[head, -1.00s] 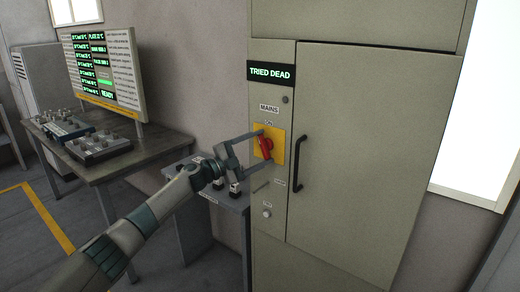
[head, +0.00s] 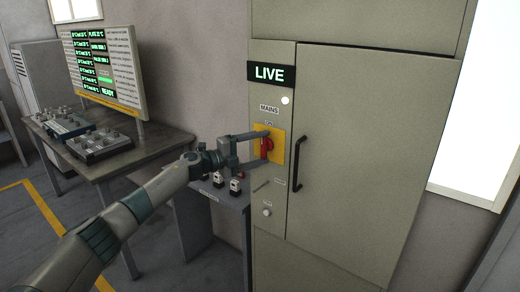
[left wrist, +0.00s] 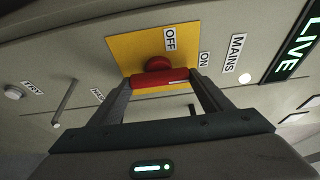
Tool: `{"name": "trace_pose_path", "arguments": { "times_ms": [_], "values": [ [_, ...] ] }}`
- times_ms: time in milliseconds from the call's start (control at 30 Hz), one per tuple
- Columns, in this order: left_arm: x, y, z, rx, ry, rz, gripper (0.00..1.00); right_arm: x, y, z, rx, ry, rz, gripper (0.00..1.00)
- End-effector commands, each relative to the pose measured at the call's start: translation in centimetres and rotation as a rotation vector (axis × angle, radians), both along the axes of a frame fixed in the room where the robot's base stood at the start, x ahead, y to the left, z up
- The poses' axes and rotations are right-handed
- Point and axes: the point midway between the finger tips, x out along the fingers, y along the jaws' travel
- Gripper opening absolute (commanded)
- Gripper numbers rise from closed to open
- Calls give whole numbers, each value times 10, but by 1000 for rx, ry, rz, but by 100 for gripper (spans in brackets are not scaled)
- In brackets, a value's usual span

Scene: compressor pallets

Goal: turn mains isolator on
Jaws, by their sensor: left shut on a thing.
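The mains isolator is a red rotary handle (head: 266,147) on a yellow plate (head: 277,147) on the left strip of the beige cabinet. In the head view the handle stands about upright, under the ON label. My left gripper (head: 266,148) is shut on the red handle, with one finger above and one below. In the left wrist view the red handle (left wrist: 160,79) lies between the two fingertips, its white mark towards the ON label (left wrist: 204,59). The display (head: 270,74) above reads LIVE, and the lamp (head: 286,100) below it glows white. My right gripper is out of view.
The cabinet door has a black vertical handle (head: 299,163) just right of the isolator. A small grey bench (head: 225,197) with several switch-like items stands left below. A table (head: 130,158) with control boxes and a status board (head: 104,70) is at left.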

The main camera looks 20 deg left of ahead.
Motion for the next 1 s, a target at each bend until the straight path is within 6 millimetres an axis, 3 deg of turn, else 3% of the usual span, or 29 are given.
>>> {"name": "trace_pose_path", "arguments": {
  "times_ms": [100,133,200,667,1000],
  "values": [
    [0,0,-2,5,1,-1,50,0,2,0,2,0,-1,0],
    [0,0,-3,5,1,-1,74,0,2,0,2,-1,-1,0],
    [0,0,-2,4,0,-1,91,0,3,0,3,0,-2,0],
    [-3,4,-1,2,-1,1,91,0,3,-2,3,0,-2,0],
    [-31,30,-4,5,0,1,91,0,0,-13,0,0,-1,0]
  ]
}}
